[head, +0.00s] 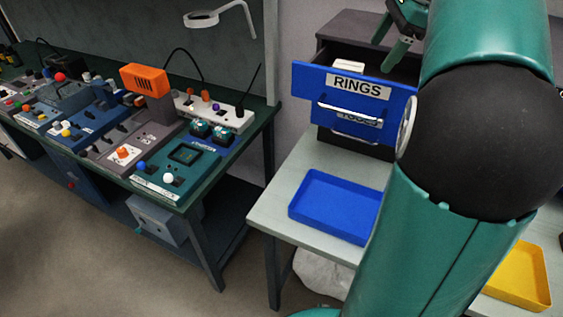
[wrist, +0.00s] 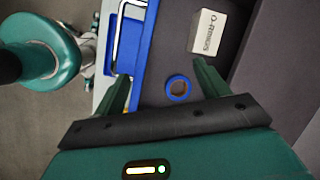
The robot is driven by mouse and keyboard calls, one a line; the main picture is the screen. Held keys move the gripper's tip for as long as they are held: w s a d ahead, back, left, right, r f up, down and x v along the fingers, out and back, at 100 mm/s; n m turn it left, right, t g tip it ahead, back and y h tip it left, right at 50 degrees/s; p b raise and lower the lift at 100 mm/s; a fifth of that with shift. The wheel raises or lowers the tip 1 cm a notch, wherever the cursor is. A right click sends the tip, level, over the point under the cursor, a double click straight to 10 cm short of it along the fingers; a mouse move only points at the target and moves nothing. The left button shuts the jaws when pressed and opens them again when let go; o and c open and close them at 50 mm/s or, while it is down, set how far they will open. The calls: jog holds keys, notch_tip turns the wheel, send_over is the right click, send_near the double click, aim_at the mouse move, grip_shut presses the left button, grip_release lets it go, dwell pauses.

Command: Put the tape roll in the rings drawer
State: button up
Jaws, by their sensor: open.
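The tape roll (wrist: 178,87), a blue ring with a tan core, lies flat on the dark floor of the rings drawer in the wrist view. The rings drawer (head: 310,77) has a blue front with a RINGS label and stands pulled open; its blue front also shows in the wrist view (wrist: 146,50). My gripper (wrist: 160,70) is open above the drawer, with the roll showing between its fingers and not gripped. In the head view my gripper (head: 390,42) is above the right part of the drawer, and the roll is hidden there.
A white O-rings box (wrist: 207,33) also sits in the drawer. Another blue drawer (head: 354,135) is below. An empty blue tray (head: 335,205) and a yellow tray (head: 520,278) rest on the pale table. A green-topped bench (head: 262,112) with control panels stands left.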

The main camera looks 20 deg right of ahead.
jog(key=a+f+n, duration=0.2)
jog(key=a+n, duration=0.3)
jog(key=a, duration=0.5)
jog(key=s+a+f+n+t+h, duration=0.1)
jog(key=s+a+f+n, duration=0.5)
jog(key=a+f+n, duration=0.2)
jog(key=s+a+f+n+t+h, duration=0.1)
jog(key=s+a+f+n, duration=0.5)
jog(key=a+f+n, duration=0.3)
jog(key=shift+s+a+n, duration=0.25)
jog(key=shift+a+n, duration=0.05)
jog(key=shift+a, duration=0.9)
